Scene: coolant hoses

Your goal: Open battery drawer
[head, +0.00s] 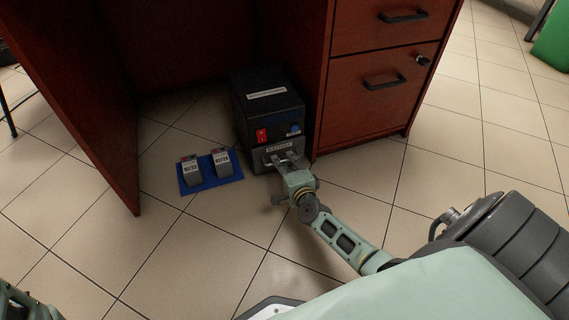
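A black box unit (268,103) stands on the floor under the desk, against the inner side of the cabinet. Its lower front is a grey battery drawer (262,157) with a label above. The drawer looks flush or nearly flush with the box; my gripper hides part of it. My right gripper (283,162) is at the drawer front, with its fingers reaching toward the handle area. Whether the fingers are closed on a handle is too small to tell. My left gripper does not show clearly; only a piece of my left arm is at the bottom left corner.
Two grey labelled batteries (191,170) stand on a blue mat (209,186) left of the box. The wooden desk panel (105,120) is at the left, and the drawer cabinet (372,95) at the right. Tiled floor in front is clear.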

